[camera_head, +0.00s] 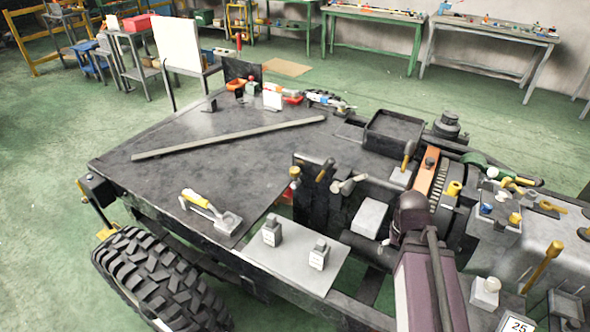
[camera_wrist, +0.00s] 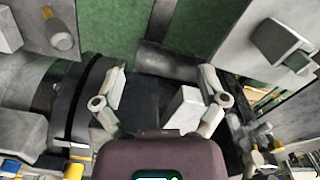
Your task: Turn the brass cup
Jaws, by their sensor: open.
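Several brass-coloured parts show in the head view, and I cannot tell for sure which is the brass cup. A short brass cylinder (camera_head: 454,188) sits right of the orange bracket. A brass-topped piece (camera_head: 295,173) stands at the left end of the black upright panel. The brass cylinder is outside the fingers, to the left.
A black tray (camera_head: 393,131) and an orange bracket (camera_head: 424,173) are at the back right of the chassis.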

